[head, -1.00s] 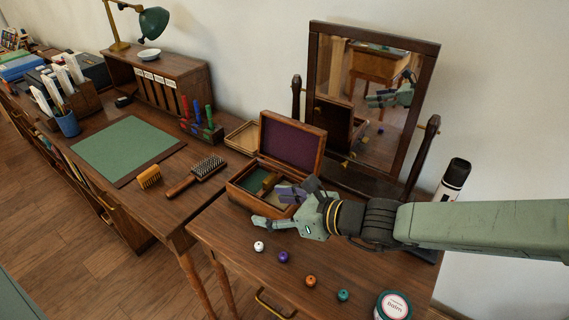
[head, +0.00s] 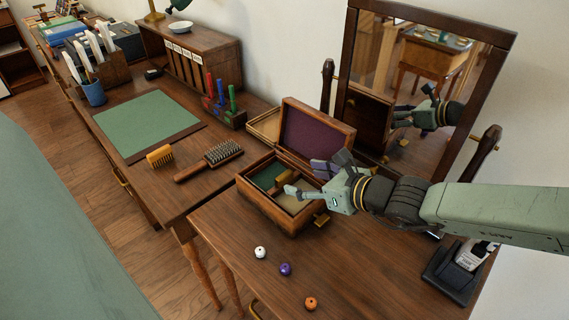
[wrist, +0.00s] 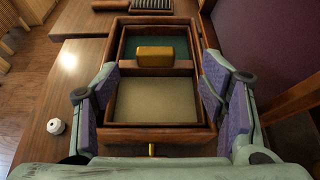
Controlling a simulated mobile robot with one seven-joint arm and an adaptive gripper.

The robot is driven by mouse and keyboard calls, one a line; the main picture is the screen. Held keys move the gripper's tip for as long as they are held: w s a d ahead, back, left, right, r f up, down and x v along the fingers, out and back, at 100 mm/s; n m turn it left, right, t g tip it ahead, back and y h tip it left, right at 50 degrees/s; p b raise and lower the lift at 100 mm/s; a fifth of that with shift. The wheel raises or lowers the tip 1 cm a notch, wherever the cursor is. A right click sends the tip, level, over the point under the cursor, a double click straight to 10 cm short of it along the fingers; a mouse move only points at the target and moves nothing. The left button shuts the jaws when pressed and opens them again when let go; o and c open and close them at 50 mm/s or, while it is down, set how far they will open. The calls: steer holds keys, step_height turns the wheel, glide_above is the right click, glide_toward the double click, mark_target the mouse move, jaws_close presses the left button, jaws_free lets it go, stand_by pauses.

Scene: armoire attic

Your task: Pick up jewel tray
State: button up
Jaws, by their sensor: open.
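The jewel tray (wrist: 152,128) appears to be the insert inside an open wooden jewelry box (head: 272,207). It has a tan compartment, a green compartment and a wooden divider with a yellow-brown block (wrist: 155,56) on it. The tray and block also show in the head view, partly behind my gripper (head: 307,180). My gripper is open and empty above the box. In the wrist view its purple-padded fingers (wrist: 160,88) stand on either side of the tan compartment. I cannot tell whether they touch the box.
The raised purple-lined lid (head: 318,137) stands behind the box, near the mirror (head: 420,75). A shallow wooden tray (head: 265,126) lies beside the lid. A hairbrush (head: 212,160) is to the left. White, purple and orange beads (head: 285,268) lie in front. A black holder (head: 455,275) stands right.

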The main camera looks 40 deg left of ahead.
mark_target(285, 175)
steer(key=x, duration=0.1)
steer(key=b+x, duration=0.1)
steer(key=x, duration=0.1)
steer(key=shift+s+a, duration=0.3)
steer(key=shift+a, duration=0.05)
steer(key=shift+b+x, duration=0.35)
steer(key=shift+x, duration=0.4)
steer(key=shift+w, duration=0.1)
steer(key=c, duration=1.3)
